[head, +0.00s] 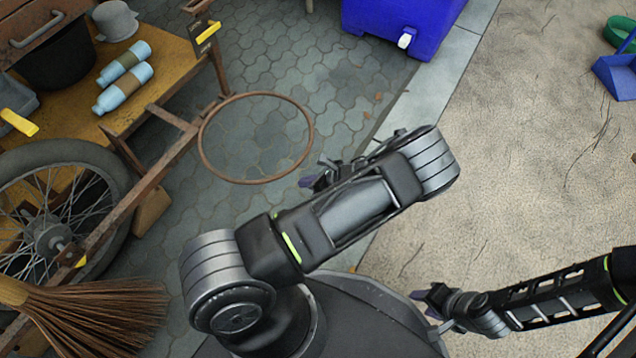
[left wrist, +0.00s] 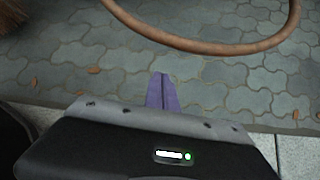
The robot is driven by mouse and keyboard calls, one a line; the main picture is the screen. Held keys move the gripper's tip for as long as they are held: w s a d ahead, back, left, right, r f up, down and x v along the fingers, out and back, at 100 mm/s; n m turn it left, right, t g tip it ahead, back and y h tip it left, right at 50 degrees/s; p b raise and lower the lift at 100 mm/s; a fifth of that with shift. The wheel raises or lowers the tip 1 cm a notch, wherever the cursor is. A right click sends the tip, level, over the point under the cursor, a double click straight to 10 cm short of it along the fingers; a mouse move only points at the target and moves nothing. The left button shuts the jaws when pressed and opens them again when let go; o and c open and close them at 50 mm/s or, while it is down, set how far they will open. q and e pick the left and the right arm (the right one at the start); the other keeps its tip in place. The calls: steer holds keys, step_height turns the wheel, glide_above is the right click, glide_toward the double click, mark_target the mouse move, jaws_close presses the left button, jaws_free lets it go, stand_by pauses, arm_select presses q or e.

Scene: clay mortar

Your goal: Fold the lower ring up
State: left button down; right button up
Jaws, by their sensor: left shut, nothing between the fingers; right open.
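The rusty brown ring (head: 312,128) is folded out flat above the paving, beside the wooden cart frame (head: 165,165), and its left edge meets the frame. The ring (left wrist: 205,48) also crosses the top of the left wrist view. My left gripper (head: 308,181) is just outside the ring's lower right edge, partly hidden by my arm. In the left wrist view its purple fingers (left wrist: 161,92) are shut and empty, pointing towards the ring, with a visible gap to it. My right gripper (head: 426,308) is open and empty at the lower right, far from the ring.
The cart carries blue bottles (head: 123,78) and a grey pot (head: 114,20). A spoked wheel (head: 48,238) and a straw broom (head: 90,315) stand at the left. A blue container (head: 385,28) is at the top. Paving around the ring and sand at right are mostly clear.

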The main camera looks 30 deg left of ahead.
arm_select(q)
steer(key=shift+w+a+r, duration=0.1)
steer(key=shift+a+r, duration=0.2)
steer(key=shift+r, duration=0.3)
steer(key=shift+w+a+r, duration=0.1)
steer(key=shift+a+r, duration=0.2)
steer(key=shift+r, duration=0.3)
steer(key=shift+a+r, duration=0.3)
steer(key=shift+r, duration=0.3)
